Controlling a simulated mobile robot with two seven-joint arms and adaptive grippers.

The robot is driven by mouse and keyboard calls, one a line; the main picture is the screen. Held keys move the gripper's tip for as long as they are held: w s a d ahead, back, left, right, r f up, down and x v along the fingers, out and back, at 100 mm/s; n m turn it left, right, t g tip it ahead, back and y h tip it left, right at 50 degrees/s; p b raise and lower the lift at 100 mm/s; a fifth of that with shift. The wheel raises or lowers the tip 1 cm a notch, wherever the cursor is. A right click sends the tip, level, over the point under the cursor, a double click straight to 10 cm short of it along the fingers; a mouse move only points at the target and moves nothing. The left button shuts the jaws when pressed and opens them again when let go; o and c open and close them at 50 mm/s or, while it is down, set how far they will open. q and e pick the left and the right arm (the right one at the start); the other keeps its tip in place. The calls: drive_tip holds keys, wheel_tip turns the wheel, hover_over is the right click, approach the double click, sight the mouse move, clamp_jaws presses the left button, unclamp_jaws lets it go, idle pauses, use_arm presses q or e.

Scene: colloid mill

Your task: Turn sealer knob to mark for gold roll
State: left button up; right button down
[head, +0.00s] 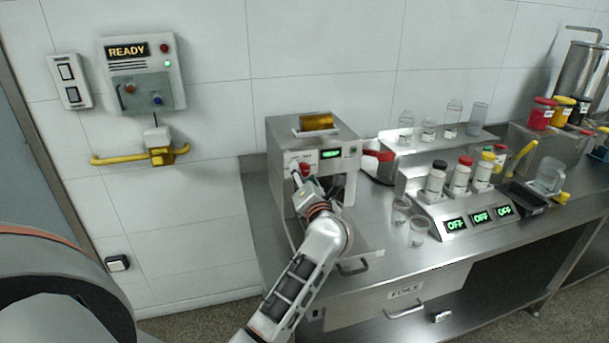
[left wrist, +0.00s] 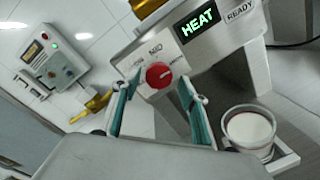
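The sealer (head: 282,137) is a steel box at the left end of the bench, with the gold roll (head: 316,121) lying in a holder on top. The roll's edge also shows in the left wrist view (left wrist: 148,7). The knob's pointer is too small to read. My left gripper (left wrist: 158,84) is open in front of the knob, its fingers to either side; I cannot tell whether they touch it. My right gripper is not in view.
The sealer's display (left wrist: 197,22) reads HEAT. A cup with white contents (left wrist: 249,128) stands below it. Clear cups (head: 418,231) and capped bottles (head: 435,181) stand to the right. A wall panel (head: 141,75) reading READY hangs at the left.

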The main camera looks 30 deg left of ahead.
use_arm(q)
drive_tip(key=shift+r, duration=0.15)
drive_tip(key=v, duration=1.2)
idle(0.4)
drive_tip(key=s+d+f+m+t+h, duration=0.25)
drive_tip(key=d+f+m+h, duration=0.3)
drive_tip(key=m, duration=0.45)
drive_tip(key=s+d+f+m+t+h, duration=0.1)
drive_tip(key=s+d+f+m+h, duration=0.4)
drive_tip(key=m, duration=0.6)
drive_tip(key=s+d+f+m+t+h, duration=0.25)
drive_tip(key=f+m+h, duration=0.35)
drive_tip(key=m, duration=0.4)
drive_tip(key=s+f+m+g+y, duration=0.1)
drive_tip(key=s+f+m+g, duration=0.3)
drive_tip(key=s+f, duration=0.3)
drive_tip(key=s+a+f+m+g, duration=0.1)
drive_tip(key=s+f+m+g, duration=0.3)
drive_tip(key=s+f, duration=0.4)
wheel_tip(320, 180, down, 6)
drive_tip(key=shift+s+a+m+y, duration=0.25)
drive_tip(key=shift+a+m+y, duration=0.1)
drive_tip(key=shift+m, duration=0.05)
